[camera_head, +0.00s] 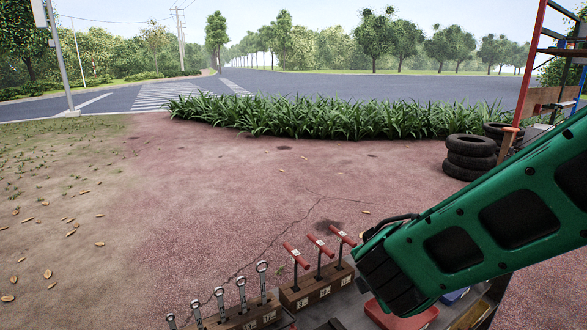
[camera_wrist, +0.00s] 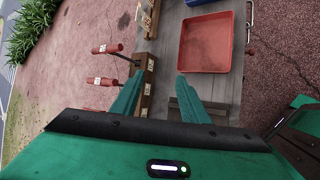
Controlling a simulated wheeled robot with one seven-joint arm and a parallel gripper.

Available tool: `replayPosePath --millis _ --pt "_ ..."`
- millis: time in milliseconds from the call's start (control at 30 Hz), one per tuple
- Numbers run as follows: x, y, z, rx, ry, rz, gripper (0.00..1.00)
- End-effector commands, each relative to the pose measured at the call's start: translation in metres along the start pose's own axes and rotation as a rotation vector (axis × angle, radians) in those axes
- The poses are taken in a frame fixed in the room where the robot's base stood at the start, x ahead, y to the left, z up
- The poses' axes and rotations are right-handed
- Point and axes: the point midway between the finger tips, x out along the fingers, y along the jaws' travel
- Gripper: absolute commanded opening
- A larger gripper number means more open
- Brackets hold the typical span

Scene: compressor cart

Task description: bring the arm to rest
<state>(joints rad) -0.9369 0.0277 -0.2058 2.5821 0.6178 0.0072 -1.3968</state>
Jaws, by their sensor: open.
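My green arm reaches in from the right in the head view, and its near part covers much of the cart. My gripper (camera_wrist: 158,97) shows in the wrist view with its two teal fingers apart and nothing between them. It is above the grey cart top (camera_wrist: 172,42). The fingers point toward the gap between a wooden tool block and a red tray. In the head view the fingers are hidden behind the arm.
A wooden block holds red T-handled tools (camera_head: 320,246). A second block holds several upright wrenches (camera_head: 241,290). The empty red tray (camera_wrist: 205,42) lies on the cart. Stacked tyres (camera_head: 470,155) stand at the right. Open reddish ground (camera_head: 220,190) lies beyond the cart.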

Motion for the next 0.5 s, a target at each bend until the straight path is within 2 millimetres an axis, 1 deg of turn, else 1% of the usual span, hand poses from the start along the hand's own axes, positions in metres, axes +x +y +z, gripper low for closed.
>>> replayPosePath --millis 33,100,200,367,500 --pt "0.001 -0.012 0.022 0.114 -0.016 -0.048 0.41" --pt "0.001 -0.029 0.045 0.268 -0.033 -0.114 0.41" --pt "-0.004 -0.055 0.073 0.486 -0.063 -0.204 0.41" --pt "-0.018 -0.097 0.111 0.829 -0.123 -0.335 0.41" --pt "-0.038 -0.132 0.136 1.123 -0.186 -0.439 0.41"
